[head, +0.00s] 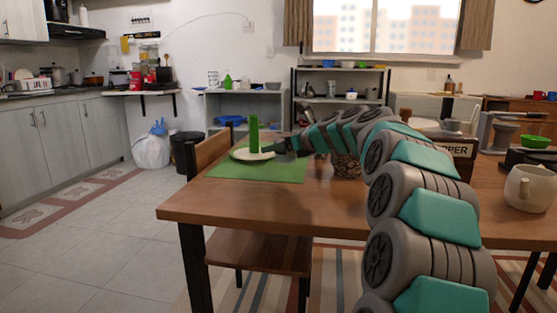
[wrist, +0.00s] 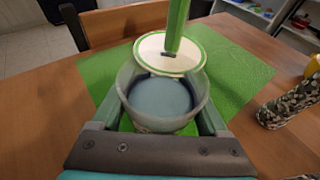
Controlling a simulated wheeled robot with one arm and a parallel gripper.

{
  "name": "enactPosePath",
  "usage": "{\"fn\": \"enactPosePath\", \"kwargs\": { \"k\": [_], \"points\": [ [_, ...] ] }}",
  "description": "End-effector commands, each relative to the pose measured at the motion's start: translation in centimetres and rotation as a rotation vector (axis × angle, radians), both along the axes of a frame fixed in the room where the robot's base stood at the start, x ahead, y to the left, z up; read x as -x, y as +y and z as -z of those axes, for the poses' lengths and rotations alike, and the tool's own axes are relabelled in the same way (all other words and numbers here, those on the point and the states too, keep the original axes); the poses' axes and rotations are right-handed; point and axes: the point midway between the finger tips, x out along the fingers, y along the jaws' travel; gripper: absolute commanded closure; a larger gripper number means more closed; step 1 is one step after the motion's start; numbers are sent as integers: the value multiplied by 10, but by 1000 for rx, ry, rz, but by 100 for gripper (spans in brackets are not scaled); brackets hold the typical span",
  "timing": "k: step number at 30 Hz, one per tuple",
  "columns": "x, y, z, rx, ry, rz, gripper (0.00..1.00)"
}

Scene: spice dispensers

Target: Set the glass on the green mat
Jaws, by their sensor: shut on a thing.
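In the wrist view the clear glass (wrist: 160,95), bluish inside, is upright between the fingers of my gripper (wrist: 164,118), which is shut on it. The glass is over the green mat (wrist: 235,70); whether its base touches the mat is unclear. The mat also lies on the left end of the table in the head view (head: 285,172). My gripper (head: 284,147) is low over the mat there, and I cannot make out the glass. A white round base (wrist: 150,57) with a green post (wrist: 177,22) stands on the mat just beyond the glass.
A camouflage-patterned cylinder (wrist: 285,104) stands right of the mat, with a yellow thing (wrist: 312,67) behind it. A box lettered "PEPPER" (head: 461,149) and a pale mug (head: 530,187) are farther right on the table. A wooden chair (head: 212,149) stands at the table's left end.

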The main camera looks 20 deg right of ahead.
Motion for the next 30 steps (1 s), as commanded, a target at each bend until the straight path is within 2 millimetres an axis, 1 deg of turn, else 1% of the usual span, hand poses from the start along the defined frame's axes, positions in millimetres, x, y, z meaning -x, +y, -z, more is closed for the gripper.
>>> {"fn": "enactPosePath", "kwargs": {
  "k": [1, 3, 7, 18, 19, 24, 25, 30],
  "points": [
    [0, 0, 9, -1, 0, -1, 100],
    [0, 0, 19, -1, 0, 0, 100],
    [0, 0, 34, -1, 0, 1, 100],
    [1, 0, 35, 1, -1, 1, 100],
    [1, 0, 36, 1, 0, 1, 20],
    [1, 0, 36, 1, 0, 1, 1],
    [0, 0, 36, 1, 0, 1, 0],
    [0, 0, 36, 1, 0, 1, 0]
  ]
}}
